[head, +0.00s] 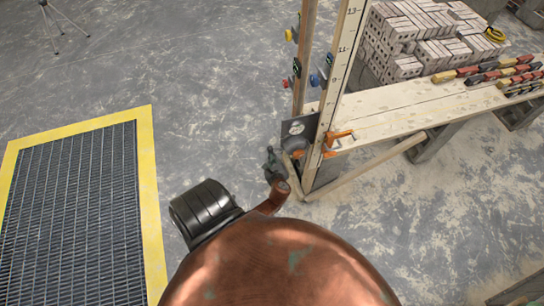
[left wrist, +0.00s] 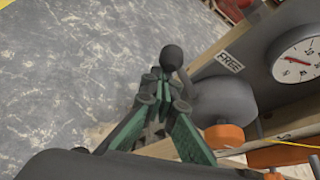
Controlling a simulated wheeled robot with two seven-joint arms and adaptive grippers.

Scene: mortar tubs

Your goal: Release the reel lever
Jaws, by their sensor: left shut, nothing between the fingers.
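The reel lever is a dark rod with a round ball knob (left wrist: 172,57) in the left wrist view. It runs down to the grey reel drum (left wrist: 225,100). The knob stands left of the label reading FREE (left wrist: 229,61). My left gripper (left wrist: 160,84), with green finger pads, is shut and empty, its tips close beside the lever below the knob; I cannot tell whether they touch. In the head view my left gripper (head: 271,160) is at the dark plate (head: 300,130) on the post foot; the lever is too small to make out there. My right gripper is out of view.
A white dial with a red needle (left wrist: 296,60) and orange parts (left wrist: 224,136) sit by the reel. A wooden plank bench (head: 400,108) with an orange clamp (head: 340,138) extends right. A yellow-edged floor grate (head: 148,180) lies left. Floor between is clear.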

